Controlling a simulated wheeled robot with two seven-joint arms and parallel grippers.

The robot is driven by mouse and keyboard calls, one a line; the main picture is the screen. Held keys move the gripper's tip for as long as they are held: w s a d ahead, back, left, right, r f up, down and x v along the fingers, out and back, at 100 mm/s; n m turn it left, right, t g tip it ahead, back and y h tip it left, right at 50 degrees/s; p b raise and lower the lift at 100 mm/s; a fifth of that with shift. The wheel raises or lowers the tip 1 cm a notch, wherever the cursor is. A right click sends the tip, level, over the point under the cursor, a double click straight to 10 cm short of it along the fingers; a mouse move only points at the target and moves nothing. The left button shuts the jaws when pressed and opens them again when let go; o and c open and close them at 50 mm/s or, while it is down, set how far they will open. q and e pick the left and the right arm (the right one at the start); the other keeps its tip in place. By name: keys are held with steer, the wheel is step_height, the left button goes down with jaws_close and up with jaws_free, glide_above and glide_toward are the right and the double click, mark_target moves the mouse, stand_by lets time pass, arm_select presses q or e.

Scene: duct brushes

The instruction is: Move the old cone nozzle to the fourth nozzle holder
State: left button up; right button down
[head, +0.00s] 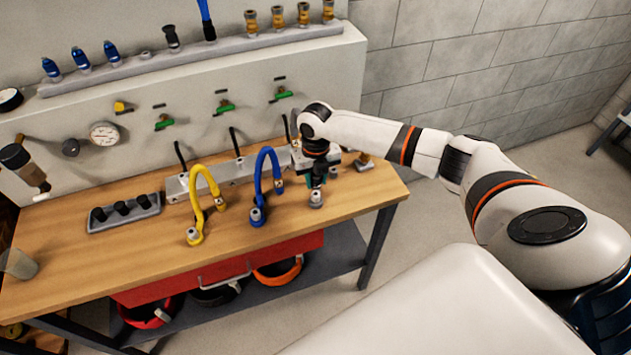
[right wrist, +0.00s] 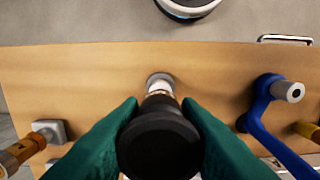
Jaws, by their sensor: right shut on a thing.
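My right gripper (head: 316,180) is over the right part of the bench. In the right wrist view its green fingers (right wrist: 160,135) are shut on a dark round-topped piece (right wrist: 158,140), seen end-on, which I take to be the old cone nozzle. A pale neck and a grey round fitting (right wrist: 160,80) show beyond it; the grey fitting also shows in the head view (head: 316,198). I cannot tell whether they are joined. On the back shelf (head: 220,50), three blue nozzles (head: 82,58) stand left of a low bare grey stub (head: 147,55), fourth from the left. My left gripper is not in view.
A blue hose (head: 265,170) and a yellow hose (head: 197,190) arch left of the gripper. A grey tray (head: 150,222) with black pieces lies further left. A black nozzle (head: 171,36) and several brass ones (head: 278,18) stand on the shelf. The front bench strip is mostly clear.

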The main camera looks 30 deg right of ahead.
steer(key=shift+r+p, duration=1)
steer(key=shift+r, duration=0.25)
steer(key=shift+s+a+m+b, duration=0.1)
steer(key=shift+a+m+b, duration=0.35)
steer(key=shift+m, duration=0.25)
steer(key=s+a+r+m+b, duration=0.2)
steer(key=s+a+m+b, duration=0.3)
steer(key=m, duration=1.1)
steer(key=s+a+r+m+b, duration=0.3)
steer(key=s+a+m+b, duration=0.2)
steer(key=m, duration=1.1)
steer(key=s+a, duration=0.2)
steer(key=s, duration=0.2)
steer(key=shift+s+a, duration=0.25)
steer(key=shift+s, duration=0.1)
